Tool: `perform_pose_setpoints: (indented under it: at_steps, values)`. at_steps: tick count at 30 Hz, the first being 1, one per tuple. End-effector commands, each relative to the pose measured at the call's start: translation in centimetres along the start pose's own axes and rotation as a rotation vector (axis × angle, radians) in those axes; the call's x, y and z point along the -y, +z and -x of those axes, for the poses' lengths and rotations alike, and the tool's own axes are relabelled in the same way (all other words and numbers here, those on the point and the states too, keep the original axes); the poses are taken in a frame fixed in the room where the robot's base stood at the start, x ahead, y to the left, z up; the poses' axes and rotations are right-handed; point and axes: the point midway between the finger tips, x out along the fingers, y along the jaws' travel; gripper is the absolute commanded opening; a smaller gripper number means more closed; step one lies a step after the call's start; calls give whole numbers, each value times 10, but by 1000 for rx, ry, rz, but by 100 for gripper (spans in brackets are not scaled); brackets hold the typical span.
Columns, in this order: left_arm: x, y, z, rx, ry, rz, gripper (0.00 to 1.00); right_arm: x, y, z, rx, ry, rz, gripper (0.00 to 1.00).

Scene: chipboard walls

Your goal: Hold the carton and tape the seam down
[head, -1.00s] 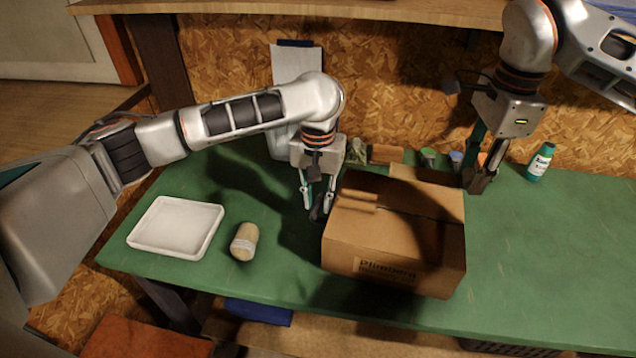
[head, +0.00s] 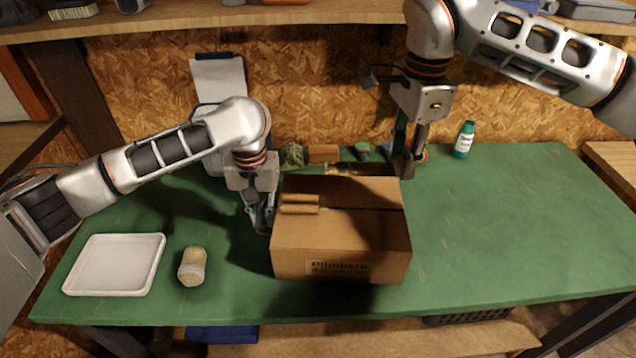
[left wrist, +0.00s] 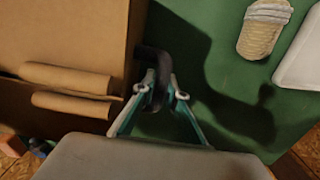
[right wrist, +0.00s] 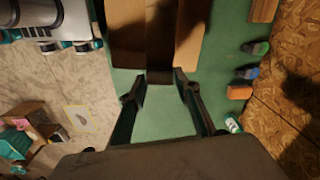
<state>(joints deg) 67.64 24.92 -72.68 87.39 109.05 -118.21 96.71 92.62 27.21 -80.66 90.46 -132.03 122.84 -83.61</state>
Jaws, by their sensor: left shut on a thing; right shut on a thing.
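The brown cardboard carton (head: 340,262) stands on the green bench with its printed side to the front. Two tan rounded ridges (head: 298,204) lie at its top left; they also show in the left wrist view (left wrist: 70,87). My left gripper (head: 262,222) is at the carton's left side, shut on a dark curved handle (left wrist: 152,62) that reaches the carton's edge. My right gripper (head: 405,168) is at the back right corner, shut on a small brown piece. A dark brown strip (right wrist: 160,42) runs between the lighter top panels toward its fingertips; whether it is tape is unclear.
A white tray (head: 115,262) and a tan cylinder (head: 192,267) lie left of the carton. A green bottle (head: 464,140) and several small items stand along the chipboard wall. The bench right of the carton is clear. A shelf (head: 190,22) hangs above.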

Motion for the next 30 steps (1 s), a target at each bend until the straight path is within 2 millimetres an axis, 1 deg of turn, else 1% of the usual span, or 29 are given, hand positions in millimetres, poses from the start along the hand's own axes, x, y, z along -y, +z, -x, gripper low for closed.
perform_pose_setpoints:
  at_steps: [5,8,11,30]
  values:
    - [0,0,0,-1,0,4,0,-1,2,-1,-1,1,-32,23]
    - [0,0,0,-1,0,4,0,-4,8,-2,-4,2,-107,23]
    - [0,-1,0,-1,0,4,0,-9,16,-4,-8,4,-227,23]
    - [1,-1,1,-2,0,5,0,-49,71,-22,-45,-1,-1168,23]
